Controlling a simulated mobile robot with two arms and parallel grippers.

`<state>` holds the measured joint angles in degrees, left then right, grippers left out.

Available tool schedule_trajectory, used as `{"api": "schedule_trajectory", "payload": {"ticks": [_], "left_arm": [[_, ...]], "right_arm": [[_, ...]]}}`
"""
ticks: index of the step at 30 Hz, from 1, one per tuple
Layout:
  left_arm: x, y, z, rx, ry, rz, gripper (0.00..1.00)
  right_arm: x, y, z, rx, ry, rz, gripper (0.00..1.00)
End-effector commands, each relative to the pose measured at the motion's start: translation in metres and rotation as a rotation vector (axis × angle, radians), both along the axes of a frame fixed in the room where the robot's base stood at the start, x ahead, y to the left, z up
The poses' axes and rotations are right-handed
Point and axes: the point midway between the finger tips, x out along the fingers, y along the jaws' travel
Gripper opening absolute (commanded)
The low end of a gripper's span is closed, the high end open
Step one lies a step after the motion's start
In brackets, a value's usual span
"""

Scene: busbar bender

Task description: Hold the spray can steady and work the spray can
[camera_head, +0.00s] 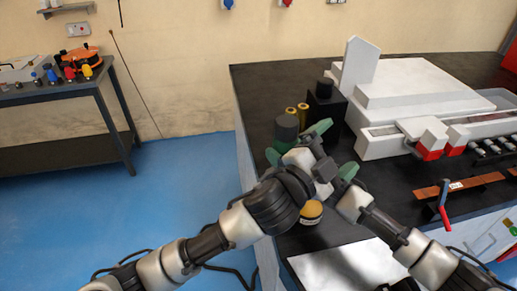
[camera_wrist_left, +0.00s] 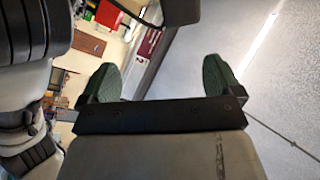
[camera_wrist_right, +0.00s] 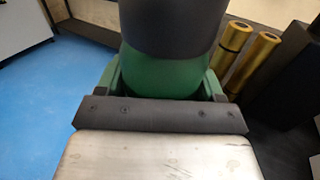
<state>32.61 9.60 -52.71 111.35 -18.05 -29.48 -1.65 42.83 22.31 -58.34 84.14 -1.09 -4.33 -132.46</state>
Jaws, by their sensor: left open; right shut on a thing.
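The spray can (camera_head: 286,130) is green with a dark top and stands upright near the left edge of the black bench. In the right wrist view the can (camera_wrist_right: 170,75) fills the space between the green fingers. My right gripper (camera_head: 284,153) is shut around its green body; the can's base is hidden. My left gripper (camera_head: 334,150) is open and empty, just right of the can. In the left wrist view its two green fingers (camera_wrist_left: 162,85) stand wide apart with nothing between them; that camera looks towards the ceiling.
Two gold cylinders (camera_head: 303,111) and a black block (camera_head: 326,110) stand just behind the can. A yellow round item (camera_head: 311,212) lies in front, partly hidden. A large white machine (camera_head: 420,85) and a copper bar (camera_head: 470,185) lie to the right. My arms overlap closely.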

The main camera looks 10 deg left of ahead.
Motion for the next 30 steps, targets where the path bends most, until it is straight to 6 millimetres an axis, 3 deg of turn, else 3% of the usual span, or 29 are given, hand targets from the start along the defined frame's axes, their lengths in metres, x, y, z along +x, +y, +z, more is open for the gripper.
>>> {"api": "schedule_trajectory", "payload": {"ticks": [1, 6, 12, 16, 20, 30], "left_arm": [[0.006, 0.028, -0.008, -0.083, 0.116, 0.032, 0.94], [0.016, 0.096, -0.023, -0.354, 0.416, 0.11, 0.94], [0.016, 0.137, -0.031, -0.54, 0.586, 0.16, 0.94], [0.02, 0.143, -0.032, -0.579, 0.618, 0.171, 0.94], [0.033, 0.136, -0.032, -0.583, 0.62, 0.17, 0.94], [0.09, 0.107, -0.031, -0.58, 0.617, 0.171, 0.94]], "right_arm": [[0.0, 0.0, 0.001, 0.001, -0.001, 0.001, 0.25], [0.0, 0.0, 0.001, 0.001, -0.001, 0.001, 0.25], [0.0, 0.0, 0.001, 0.001, -0.001, 0.001, 0.25], [0.0, 0.0, 0.001, 0.001, -0.001, 0.001, 0.25], [0.0, 0.0, 0.001, 0.001, -0.001, 0.001, 0.25], [0.0, 0.0, 0.001, 0.001, -0.001, 0.001, 0.25]]}}
